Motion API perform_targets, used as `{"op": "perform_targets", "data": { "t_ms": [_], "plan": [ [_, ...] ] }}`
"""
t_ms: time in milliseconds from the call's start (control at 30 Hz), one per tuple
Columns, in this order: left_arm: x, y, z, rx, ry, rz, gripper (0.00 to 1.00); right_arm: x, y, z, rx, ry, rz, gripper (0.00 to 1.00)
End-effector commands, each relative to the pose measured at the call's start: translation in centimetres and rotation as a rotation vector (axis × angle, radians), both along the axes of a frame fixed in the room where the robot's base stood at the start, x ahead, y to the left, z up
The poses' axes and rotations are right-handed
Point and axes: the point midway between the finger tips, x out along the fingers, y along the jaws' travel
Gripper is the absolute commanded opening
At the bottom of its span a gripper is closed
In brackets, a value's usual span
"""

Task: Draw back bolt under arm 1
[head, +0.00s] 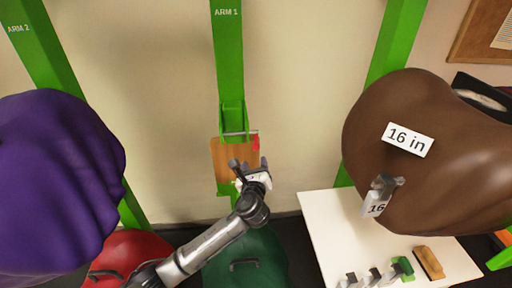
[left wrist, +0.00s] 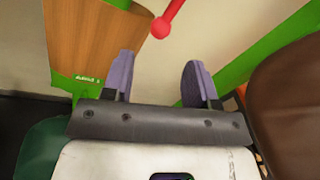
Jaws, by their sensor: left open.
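The green post marked ARM 1 (head: 229,60) stands at the middle of the head view. Below its bracket a thin grey bolt (head: 238,133) runs across, with a red handle (head: 256,143) hanging at its right end. The red handle's round knob (left wrist: 160,27) shows in the left wrist view, beyond and between my fingertips, not gripped. My left gripper (head: 250,164) is open and empty, just below the handle and in front of a wooden board (head: 228,155). Its purple-grey fingers (left wrist: 158,68) stand well apart. My right gripper is not in view.
A purple draped form (head: 55,180) is at left and a brown saddle (head: 430,150) labelled 16 in, with a grey clip (head: 382,190), at right. A white board (head: 330,235) with small blocks lies lower right. Red (head: 130,255) and green (head: 262,258) handled objects are below.

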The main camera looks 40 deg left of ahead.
Motion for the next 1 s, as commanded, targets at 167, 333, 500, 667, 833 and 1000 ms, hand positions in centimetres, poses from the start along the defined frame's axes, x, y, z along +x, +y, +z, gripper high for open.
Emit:
{"op": "perform_targets", "data": {
  "t_ms": [167,333,500,667,833,1000],
  "plan": [
    [2.9,2.1,-0.1,-0.001,-0.001,0.003,0.53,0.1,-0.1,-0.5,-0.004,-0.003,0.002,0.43],
    [5.3,3.9,-0.1,-0.002,0.0,0.003,0.53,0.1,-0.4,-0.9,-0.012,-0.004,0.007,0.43],
    [7.2,5.3,-0.1,-0.003,0.0,0.002,0.53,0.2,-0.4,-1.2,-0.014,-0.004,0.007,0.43],
    [8.2,6.0,-0.1,-0.003,0.001,0.001,0.53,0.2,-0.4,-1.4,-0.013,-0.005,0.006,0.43],
    [8.7,6.4,-0.1,-0.003,0.0,-0.001,0.53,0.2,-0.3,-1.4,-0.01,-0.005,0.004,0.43],
    [8.8,6.4,-0.1,-0.004,0.0,-0.001,0.53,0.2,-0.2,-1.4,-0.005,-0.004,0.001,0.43]
  ]
}}
